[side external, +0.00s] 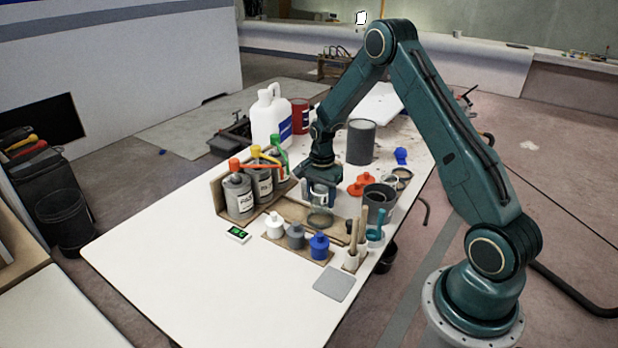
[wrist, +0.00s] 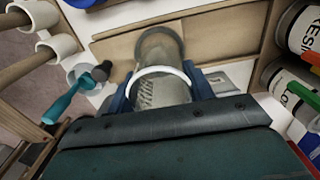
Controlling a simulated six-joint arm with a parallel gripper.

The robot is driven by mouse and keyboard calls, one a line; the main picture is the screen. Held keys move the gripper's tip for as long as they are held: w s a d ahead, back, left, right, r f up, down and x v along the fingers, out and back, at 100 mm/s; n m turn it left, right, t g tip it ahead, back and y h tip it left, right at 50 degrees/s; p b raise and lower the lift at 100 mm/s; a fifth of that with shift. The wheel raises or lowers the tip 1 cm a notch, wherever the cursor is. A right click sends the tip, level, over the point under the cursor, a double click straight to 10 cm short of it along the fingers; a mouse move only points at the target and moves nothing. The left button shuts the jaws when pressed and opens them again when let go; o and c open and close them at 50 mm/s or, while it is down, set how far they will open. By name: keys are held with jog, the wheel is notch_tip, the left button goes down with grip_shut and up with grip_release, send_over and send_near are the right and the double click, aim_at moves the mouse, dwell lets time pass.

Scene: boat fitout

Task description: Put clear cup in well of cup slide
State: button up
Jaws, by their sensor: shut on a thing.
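The clear cup (side external: 320,195) is between the fingers of my gripper (side external: 319,184), which is shut on it. In the wrist view, the clear cup (wrist: 160,92) shows between the two blue fingers, with a pale rim. The cup slide (side external: 292,214) is a wooden board on the table with a round grey well (side external: 320,220). In the side view the cup is above the well and looks upright. In the wrist view the round well (wrist: 160,38) shows beyond the cup. The exact gap between cup and well is hard to tell.
Resin bottles (side external: 239,193) stand in a wooden rack left of the slide. White, grey and blue small bottles (side external: 296,236) stand in front. A brush holder (side external: 352,258), grey pot (side external: 379,201) and red lid (side external: 362,184) are on the right.

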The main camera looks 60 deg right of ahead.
aim_at(321, 206)
jog(key=shift+f, duration=1.95)
jog(key=shift+f, duration=0.15)
jog(key=o, duration=0.9)
jog(key=shift+o, duration=0.2)
notch_tip(321, 206, up, 12)
jog(key=shift+r, duration=0.2)
jog(key=shift+r, duration=0.1)
